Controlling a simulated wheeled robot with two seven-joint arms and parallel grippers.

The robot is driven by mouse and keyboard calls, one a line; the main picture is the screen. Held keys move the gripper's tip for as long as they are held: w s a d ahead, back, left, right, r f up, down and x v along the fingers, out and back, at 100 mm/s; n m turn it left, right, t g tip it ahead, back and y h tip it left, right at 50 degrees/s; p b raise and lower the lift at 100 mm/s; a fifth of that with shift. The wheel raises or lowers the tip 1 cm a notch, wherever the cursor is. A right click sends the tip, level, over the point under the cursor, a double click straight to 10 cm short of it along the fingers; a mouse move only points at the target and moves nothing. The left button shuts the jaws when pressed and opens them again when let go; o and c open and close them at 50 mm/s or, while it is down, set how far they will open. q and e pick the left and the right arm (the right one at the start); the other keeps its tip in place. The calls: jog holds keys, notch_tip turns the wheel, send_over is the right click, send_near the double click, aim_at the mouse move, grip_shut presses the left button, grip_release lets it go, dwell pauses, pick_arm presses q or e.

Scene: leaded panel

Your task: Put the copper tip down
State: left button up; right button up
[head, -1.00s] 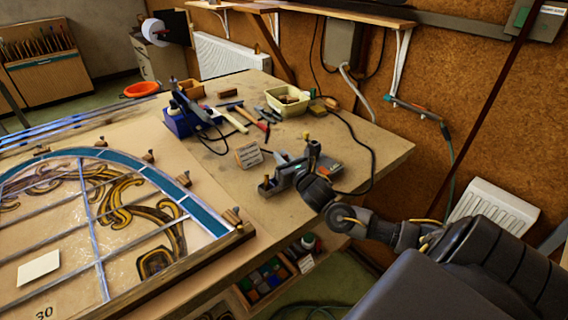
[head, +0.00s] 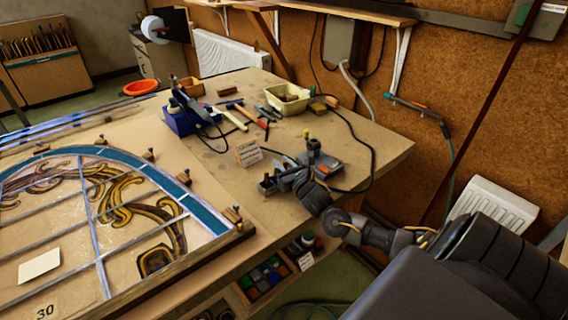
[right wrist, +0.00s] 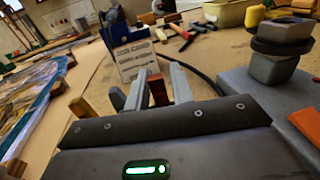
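The copper tip (right wrist: 158,89) is a small reddish-brown block between the two grey fingers of my right gripper (right wrist: 160,82) in the right wrist view. It fills the gap between them. In the head view my right gripper (head: 268,184) is low over the near right part of the workbench (head: 350,140), its fingers pointing left. The tip shows there only as a tiny spot, and I cannot tell whether it touches the bench. My left gripper is out of view.
A small printed card (head: 248,153) stands just beyond the gripper. A grey device with a dark knob (head: 318,158) sits right beside it. The leaded panel (head: 90,220) lies to the left. A blue soldering station (head: 182,121) and cream tray (head: 288,103) are farther back.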

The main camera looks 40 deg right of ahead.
jog(key=shift+r, duration=0.15)
jog(key=s, duration=0.3)
jog(key=s+a+b, duration=0.1)
jog(key=s, duration=0.6)
jog(key=shift+s+a+b, duration=0.35)
jog(key=shift+s+a, duration=0.15)
jog(key=shift+s, duration=0.45)
